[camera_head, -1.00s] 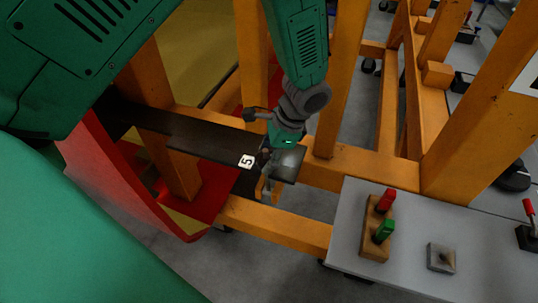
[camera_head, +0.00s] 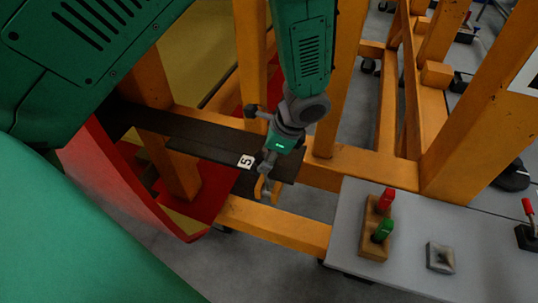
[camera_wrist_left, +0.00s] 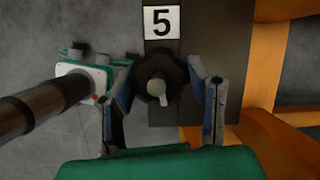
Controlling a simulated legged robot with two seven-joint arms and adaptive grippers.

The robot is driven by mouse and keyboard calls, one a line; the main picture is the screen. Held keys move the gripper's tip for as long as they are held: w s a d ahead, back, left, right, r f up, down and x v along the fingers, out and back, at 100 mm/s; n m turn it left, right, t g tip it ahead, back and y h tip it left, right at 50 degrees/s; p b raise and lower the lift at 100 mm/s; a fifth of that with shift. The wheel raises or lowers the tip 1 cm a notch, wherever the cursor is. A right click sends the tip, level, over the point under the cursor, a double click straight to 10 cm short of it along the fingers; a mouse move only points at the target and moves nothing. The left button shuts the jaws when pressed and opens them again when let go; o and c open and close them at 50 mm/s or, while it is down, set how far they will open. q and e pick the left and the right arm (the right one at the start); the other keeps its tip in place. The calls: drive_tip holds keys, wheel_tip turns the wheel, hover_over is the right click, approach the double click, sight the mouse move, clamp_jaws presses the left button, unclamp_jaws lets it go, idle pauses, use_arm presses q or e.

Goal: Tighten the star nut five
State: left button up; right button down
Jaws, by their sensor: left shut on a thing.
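The star nut five (camera_wrist_left: 158,80) is a dark lobed knob with a pale bolt end at its middle, on a dark plate (camera_wrist_left: 205,55). The white label with a 5 (camera_wrist_left: 161,22) is just above it in the left wrist view; the label also shows in the head view (camera_head: 246,161). My left gripper (camera_wrist_left: 163,90) has one finger on each side of the knob and is shut on it. In the head view my left gripper (camera_head: 267,174) is at the bar's right end and hides the nut. My right gripper is not in view.
Orange frame posts (camera_head: 345,75) stand close around my left arm. A red panel (camera_head: 120,180) is at the left. A grey table (camera_head: 410,225) at the lower right holds a wooden block (camera_head: 375,245) with red and green handles, and a small grey square piece (camera_head: 440,257).

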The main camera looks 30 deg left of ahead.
use_arm(q)
drive_tip(key=shift+a+r, duration=0.1)
drive_tip(key=shift+a, duration=0.05)
drive_tip(key=o, duration=1.1)
drive_tip(key=shift+o, duration=0.2)
drive_tip(key=shift+s, duration=0.1)
drive_tip(key=shift+a, duration=0.1)
drive_tip(key=v, duration=1.2)
